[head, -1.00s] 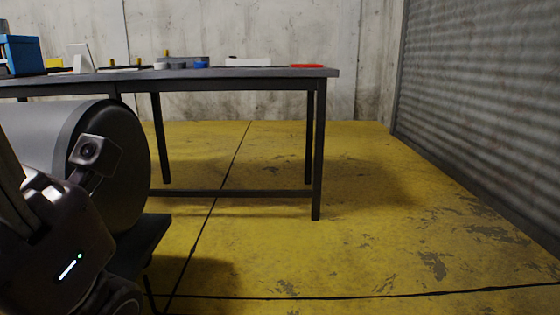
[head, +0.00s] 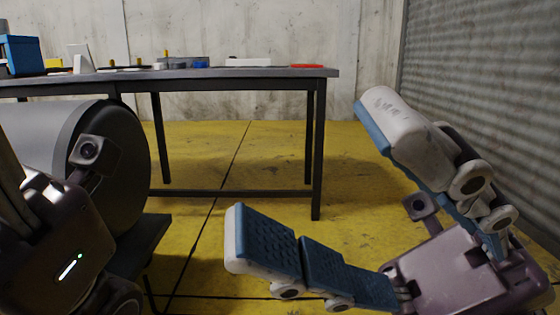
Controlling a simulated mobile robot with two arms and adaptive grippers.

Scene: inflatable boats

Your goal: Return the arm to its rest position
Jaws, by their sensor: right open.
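My right gripper (head: 305,170) fills the lower right of the head view, with its purple-grey body at the bottom right. Its two white fingers with blue textured pads are spread wide and nothing is between them. Only floor and part of the table show behind the gap. At the left edge, part of my left arm shows, a dark wrist with a green light and a small camera. I cannot make out the left fingers.
A large grey cylinder (head: 45,130) with a dark end lies on a dark stand (head: 142,243) at the left. A dark table (head: 280,73) stands behind, bearing a blue box (head: 24,56), a red item (head: 306,66) and small parts. A corrugated shutter (head: 490,100) lines the right.

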